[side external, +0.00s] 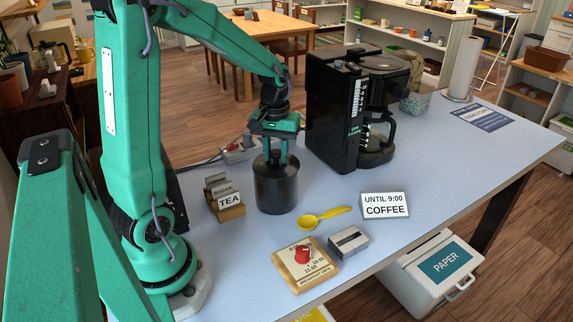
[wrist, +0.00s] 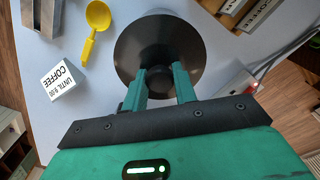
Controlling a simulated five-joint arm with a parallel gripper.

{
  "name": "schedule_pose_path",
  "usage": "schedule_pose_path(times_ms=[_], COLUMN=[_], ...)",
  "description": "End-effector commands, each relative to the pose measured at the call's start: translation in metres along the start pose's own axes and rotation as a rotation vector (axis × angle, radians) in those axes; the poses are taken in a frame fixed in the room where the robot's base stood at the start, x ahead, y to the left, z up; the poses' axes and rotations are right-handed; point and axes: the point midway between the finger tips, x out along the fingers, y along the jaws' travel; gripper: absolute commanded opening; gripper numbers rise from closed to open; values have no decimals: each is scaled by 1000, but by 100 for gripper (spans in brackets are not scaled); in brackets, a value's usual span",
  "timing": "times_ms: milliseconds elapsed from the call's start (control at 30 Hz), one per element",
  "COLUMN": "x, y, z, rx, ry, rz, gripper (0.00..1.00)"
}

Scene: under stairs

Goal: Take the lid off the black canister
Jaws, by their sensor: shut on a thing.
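The black canister (side external: 277,192) stands upright on the pale blue tabletop, near the middle of the side view. Its dark round lid (wrist: 133,55) fills the upper middle of the wrist view, with a small knob (wrist: 160,78) on top. My gripper (side external: 275,152) points straight down over the canister. Its green fingers (wrist: 160,82) are shut on the lid's knob, one on each side. The lid appears seated on the canister, and I see no gap between them. The fingertips partly hide the knob.
A black coffee machine (side external: 335,115) stands behind and right of the canister. Labelled blocks, one reading TEA (side external: 229,203), stand close on its left. A yellow scoop (side external: 323,217), a COFFEE sign (side external: 385,206) and a grey box (side external: 348,243) lie in front. The right tabletop is mostly clear.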

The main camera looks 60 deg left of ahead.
Motion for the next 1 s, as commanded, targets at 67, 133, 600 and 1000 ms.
schedule_pose_path(times_ms=[67, 133, 600, 1000], x=[6, 6, -1, -13], y=[-2, -2, -2, -1], z=[4, 4, 4, 2], rx=[0, 0, 0, 0], ry=[-18, -18, -19, -11], rz=[-8, -8, -8, -5], gripper=[0, 0, 0, 0])
